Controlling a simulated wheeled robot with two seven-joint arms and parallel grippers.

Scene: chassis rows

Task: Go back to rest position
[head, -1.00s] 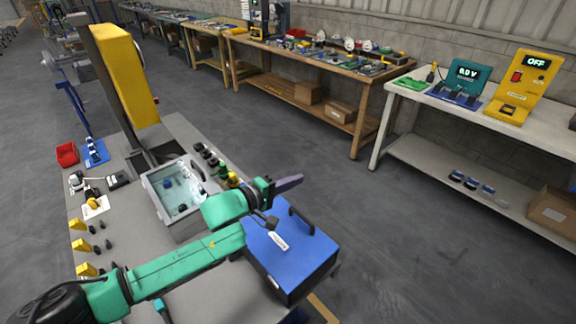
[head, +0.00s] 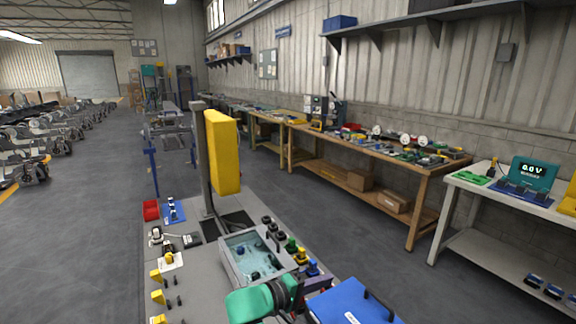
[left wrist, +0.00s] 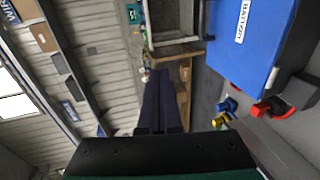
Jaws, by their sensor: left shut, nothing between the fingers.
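My left gripper (head: 322,283) shows at the bottom of the head view, beyond my green wrist. It also shows in the left wrist view (left wrist: 160,85), where its two dark fingers lie together, shut with nothing between them. In the head view the gripper appears beside the far left corner of a blue box (head: 345,306). The blue box, labelled battery, also shows in the left wrist view (left wrist: 262,35), to the right of the fingers. I cannot tell how far apart they are. Most of my left arm is below the head picture. My right gripper is not in view.
A grey worktop (head: 205,290) holds a clear-lidded box (head: 240,274), several coloured knobs, a red bin (head: 151,210) and a yellow upright panel (head: 222,152). A wooden bench (head: 430,173) and a white table (head: 485,204) stand along the wall. Grey floor is open between.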

